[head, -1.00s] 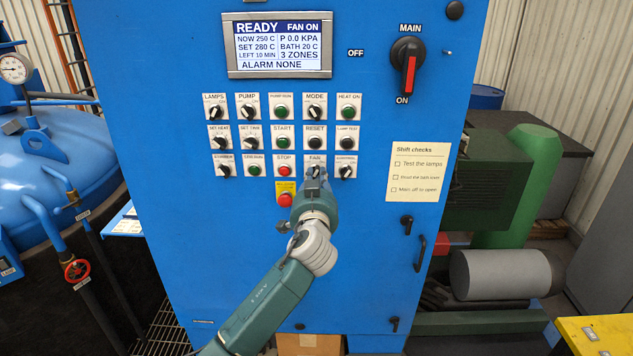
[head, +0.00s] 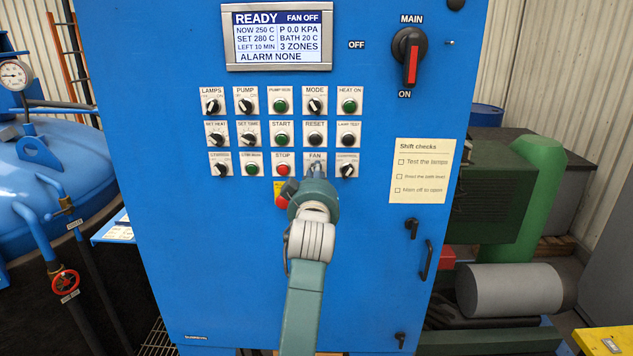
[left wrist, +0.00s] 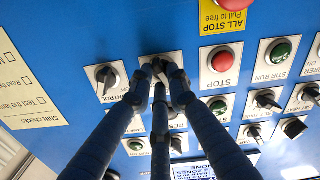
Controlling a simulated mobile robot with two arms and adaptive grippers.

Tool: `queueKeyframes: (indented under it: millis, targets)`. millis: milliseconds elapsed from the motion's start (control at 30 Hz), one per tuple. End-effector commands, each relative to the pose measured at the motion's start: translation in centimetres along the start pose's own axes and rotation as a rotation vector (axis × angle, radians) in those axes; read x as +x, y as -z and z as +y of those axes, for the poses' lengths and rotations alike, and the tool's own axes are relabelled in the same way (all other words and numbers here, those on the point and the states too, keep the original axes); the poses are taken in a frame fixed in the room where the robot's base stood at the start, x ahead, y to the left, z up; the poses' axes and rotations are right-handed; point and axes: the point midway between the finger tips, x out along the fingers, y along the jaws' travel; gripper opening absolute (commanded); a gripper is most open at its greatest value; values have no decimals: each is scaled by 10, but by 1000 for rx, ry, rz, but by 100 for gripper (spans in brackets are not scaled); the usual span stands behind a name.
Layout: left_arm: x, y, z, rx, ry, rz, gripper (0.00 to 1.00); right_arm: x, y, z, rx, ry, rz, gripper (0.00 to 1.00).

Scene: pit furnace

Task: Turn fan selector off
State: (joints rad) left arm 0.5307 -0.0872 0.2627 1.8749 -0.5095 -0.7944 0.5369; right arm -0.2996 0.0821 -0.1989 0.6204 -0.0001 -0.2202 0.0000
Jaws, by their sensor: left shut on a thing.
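The fan selector (head: 314,157) is on the bottom button row of the blue cabinet, under its "FAN" label. My left gripper (head: 316,173) is at it, shut on its knob and hiding most of it in the head view. In the left wrist view the fingers (left wrist: 161,78) close around the small knob of the fan selector (left wrist: 148,60). The display (head: 279,37) reads "READY" and "FAN OFF", with "ALARM NONE". My right gripper is not in view.
The red stop button (head: 282,170) is just left of the fan selector, and the black "CONTROL" knob (head: 347,170) is just right. A red all-stop button (left wrist: 234,4) is close below. The main switch (head: 410,57) has its red handle pointing down to "ON".

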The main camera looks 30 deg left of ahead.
Motion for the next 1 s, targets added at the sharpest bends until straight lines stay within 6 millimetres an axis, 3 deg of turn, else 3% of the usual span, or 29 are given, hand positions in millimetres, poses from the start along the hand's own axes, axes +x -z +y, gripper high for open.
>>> queueKeyframes:
  millis: [300,867,900,1000]
  targets:
    - [0,1,0,-130,0,1,0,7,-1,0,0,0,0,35]
    - [0,2,0,-159,-1,2,0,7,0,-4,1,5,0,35]
    - [0,2,0,-159,-2,2,22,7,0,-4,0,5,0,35]
    - [0,2,0,-158,-1,2,35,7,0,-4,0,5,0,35]
